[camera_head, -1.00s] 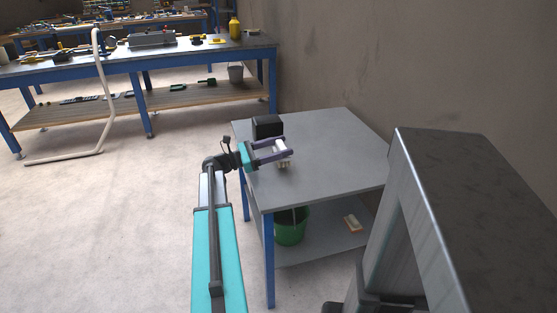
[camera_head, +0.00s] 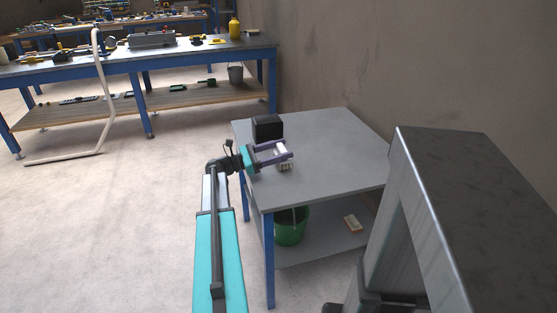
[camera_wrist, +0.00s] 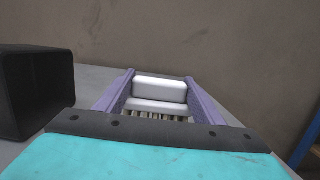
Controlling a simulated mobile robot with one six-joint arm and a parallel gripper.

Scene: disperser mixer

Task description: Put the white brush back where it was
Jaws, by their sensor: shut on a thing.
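The white brush (camera_wrist: 160,90) is between the two purple fingers of my gripper (camera_wrist: 158,98) in the wrist view, with its bristles facing down. In the head view my gripper (camera_head: 284,153) is shut on the brush (camera_head: 284,165) over the grey top of the small table (camera_head: 335,165). The bristles are close to the tabletop; I cannot tell whether they touch it.
A black open box (camera_head: 267,127) stands on the table just behind my gripper, and at left in the wrist view (camera_wrist: 35,90). The lower shelf holds a green bucket (camera_head: 290,228) and a small wood-and-white brush (camera_head: 353,222). The tabletop's right side is clear.

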